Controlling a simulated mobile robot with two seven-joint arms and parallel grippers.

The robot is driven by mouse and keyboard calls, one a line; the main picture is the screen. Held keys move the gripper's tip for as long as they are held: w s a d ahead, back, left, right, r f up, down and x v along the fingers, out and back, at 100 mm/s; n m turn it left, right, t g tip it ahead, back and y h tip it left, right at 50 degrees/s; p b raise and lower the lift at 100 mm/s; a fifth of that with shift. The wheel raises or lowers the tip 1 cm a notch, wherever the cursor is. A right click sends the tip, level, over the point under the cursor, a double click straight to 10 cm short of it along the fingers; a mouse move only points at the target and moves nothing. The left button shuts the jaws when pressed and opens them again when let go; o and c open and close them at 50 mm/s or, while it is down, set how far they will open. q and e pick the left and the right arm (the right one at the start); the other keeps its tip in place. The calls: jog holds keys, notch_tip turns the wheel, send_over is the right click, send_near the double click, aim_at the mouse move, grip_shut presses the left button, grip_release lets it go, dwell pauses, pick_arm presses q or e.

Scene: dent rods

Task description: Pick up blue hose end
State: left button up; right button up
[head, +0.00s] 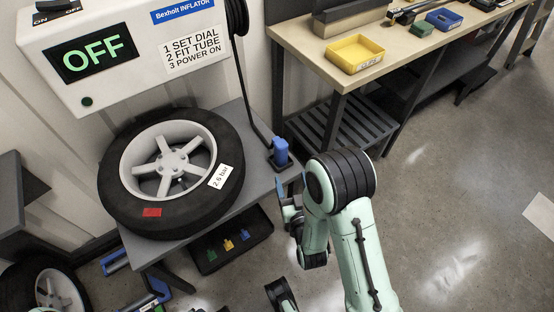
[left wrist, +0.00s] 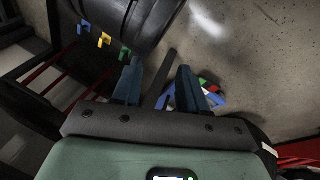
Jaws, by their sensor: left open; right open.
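The blue hose end (head: 280,152) stands upright at the right corner of the grey stand, at the lower end of the black hose (head: 243,85) from the inflator. My right gripper (head: 288,203) is open, with blue fingers partly hidden by its own arm. It is just below the hose end in the head view, apart from it. My left gripper (left wrist: 158,85) is open and empty in the left wrist view, its two blue fingers spread apart. The hose end is not visible in that view.
A wheel (head: 170,220) lies on the grey stand (head: 262,180). The inflator (head: 130,45) reads OFF. A dark tray (head: 207,262) with small coloured pieces is below the stand. A workbench (head: 300,45) with a yellow bin (head: 355,55) stands behind.

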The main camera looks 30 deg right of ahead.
aim_at(282, 150)
jog(key=x, duration=0.2)
jog(key=b+x, duration=0.1)
jog(key=x, duration=0.1)
jog(key=b+x, duration=0.1)
jog(key=x, duration=0.2)
jog(key=shift+d+r, duration=0.1)
jog(key=shift+r, duration=0.25)
jog(key=shift+w+d, duration=0.15)
jog(key=shift+w, duration=0.4)
jog(key=x, duration=0.2)
jog(key=b+x, duration=0.1)
jog(key=x, duration=0.2)
jog(key=shift+w+r, duration=0.2)
pick_arm(q)
jog(key=s+a+f+g, duration=0.1)
jog(key=s+f, duration=0.2)
jog(key=f, duration=0.2)
jog(key=shift+s+a+f, duration=0.25)
jog(key=shift+s+f, duration=0.1)
jog(key=shift+s, duration=0.05)
pick_arm(e)
jog(key=c, duration=1.2)
